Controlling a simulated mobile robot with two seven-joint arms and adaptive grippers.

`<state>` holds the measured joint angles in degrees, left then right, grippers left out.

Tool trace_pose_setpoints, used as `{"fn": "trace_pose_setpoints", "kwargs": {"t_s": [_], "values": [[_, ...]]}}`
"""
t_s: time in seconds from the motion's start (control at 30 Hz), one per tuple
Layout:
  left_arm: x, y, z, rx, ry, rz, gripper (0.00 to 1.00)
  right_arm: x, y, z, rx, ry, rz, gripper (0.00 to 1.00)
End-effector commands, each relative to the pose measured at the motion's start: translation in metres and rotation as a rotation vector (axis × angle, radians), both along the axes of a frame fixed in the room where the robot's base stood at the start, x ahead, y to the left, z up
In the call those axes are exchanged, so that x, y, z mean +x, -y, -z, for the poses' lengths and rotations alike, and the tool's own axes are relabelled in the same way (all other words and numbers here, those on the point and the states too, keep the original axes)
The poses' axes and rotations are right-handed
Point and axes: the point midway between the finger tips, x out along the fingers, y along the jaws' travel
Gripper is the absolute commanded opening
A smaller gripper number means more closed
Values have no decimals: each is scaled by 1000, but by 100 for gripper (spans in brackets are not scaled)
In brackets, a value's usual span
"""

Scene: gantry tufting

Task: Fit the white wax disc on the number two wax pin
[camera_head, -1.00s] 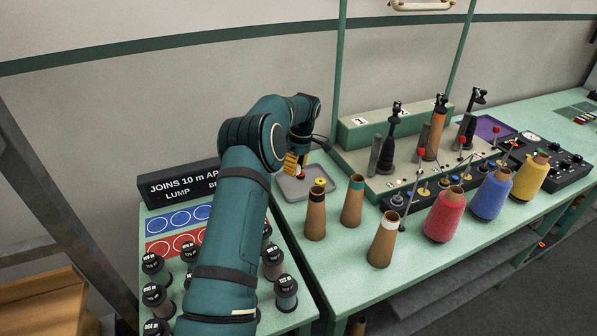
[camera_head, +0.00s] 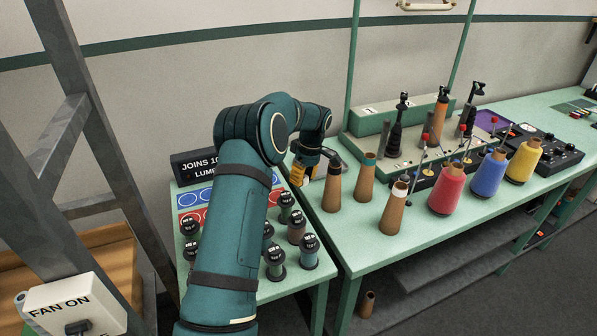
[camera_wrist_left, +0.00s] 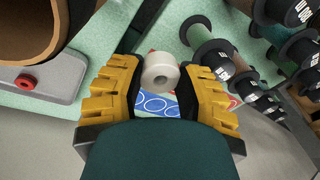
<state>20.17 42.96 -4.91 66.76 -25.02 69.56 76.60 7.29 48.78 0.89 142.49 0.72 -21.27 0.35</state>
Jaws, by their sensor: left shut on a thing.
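My left gripper (camera_head: 302,172), with yellow fingers, is near the left end of the long green bench in the head view. In the left wrist view, its fingers (camera_wrist_left: 160,85) are shut on the white wax disc (camera_wrist_left: 161,70), a short thick ring with a centre hole. The disc is hidden in the head view. The black rail (camera_head: 421,181) with the pins stands further right, partly behind the yarn cones. I cannot tell which pin is number two. My right gripper is not in view.
Brown cones (camera_head: 365,178) and a red yarn cone (camera_head: 446,192) stand along the bench's front. Several spools (camera_head: 309,250) stand on the left table. A grey tray (camera_wrist_left: 62,78) with a red disc (camera_wrist_left: 25,82) shows in the wrist view. A metal frame (camera_head: 100,120) is at the left.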

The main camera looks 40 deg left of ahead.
Motion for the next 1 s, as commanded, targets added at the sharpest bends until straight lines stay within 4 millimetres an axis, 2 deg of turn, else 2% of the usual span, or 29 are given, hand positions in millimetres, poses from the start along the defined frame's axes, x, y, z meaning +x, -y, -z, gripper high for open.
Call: {"fn": "trace_pose_setpoints", "kwargs": {"t_s": [0.17,0.37,0.47,0.7,0.8,1.0], "values": [[-17,36,-1,-2,1,179,19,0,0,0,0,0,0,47],[-42,89,2,-2,0,462,19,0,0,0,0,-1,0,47],[-57,121,4,-3,1,631,19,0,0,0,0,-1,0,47],[-102,217,9,-4,3,1138,19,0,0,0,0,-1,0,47],[-116,246,11,-4,3,1299,19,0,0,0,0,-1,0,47],[-135,286,13,-4,2,1515,19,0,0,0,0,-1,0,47]]}}
